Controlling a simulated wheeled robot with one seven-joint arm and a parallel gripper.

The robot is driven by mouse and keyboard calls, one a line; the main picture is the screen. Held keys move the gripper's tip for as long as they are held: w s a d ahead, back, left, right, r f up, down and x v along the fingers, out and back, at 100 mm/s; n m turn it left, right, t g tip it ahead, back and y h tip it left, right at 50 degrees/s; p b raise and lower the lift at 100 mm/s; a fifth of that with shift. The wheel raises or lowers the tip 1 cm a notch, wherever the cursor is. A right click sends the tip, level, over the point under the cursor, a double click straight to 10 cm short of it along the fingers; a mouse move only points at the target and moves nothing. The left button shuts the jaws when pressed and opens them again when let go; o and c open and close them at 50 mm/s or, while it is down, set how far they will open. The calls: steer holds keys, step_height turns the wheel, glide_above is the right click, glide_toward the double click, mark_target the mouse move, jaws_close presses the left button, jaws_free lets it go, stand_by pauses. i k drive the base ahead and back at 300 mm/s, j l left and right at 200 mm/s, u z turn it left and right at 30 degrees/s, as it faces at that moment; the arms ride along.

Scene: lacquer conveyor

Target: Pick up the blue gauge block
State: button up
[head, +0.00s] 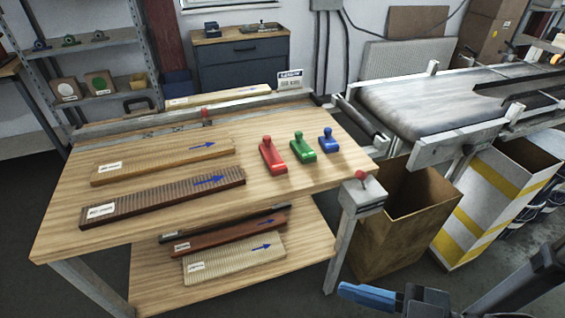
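The blue gauge block (327,146) stands on the wooden workbench (140,170), near its right end. It has a flat base and a rounded knob on top. It is the rightmost and smallest of three similar blocks. A green block (303,147) stands just left of it, and a red block (271,155) is farther left. Dark and blue parts of my arm and gripper (430,302) show at the bottom right, in front of the bench and well away from the blue block.
Labelled wooden strips with blue arrows lie on the bench (165,160) and its lower shelf. A cardboard bin (400,235), a yellow-striped bin (480,205) and a conveyor (425,105) stand to the right.

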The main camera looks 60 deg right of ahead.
mark_target(327, 142)
steer(key=z, duration=1.3)
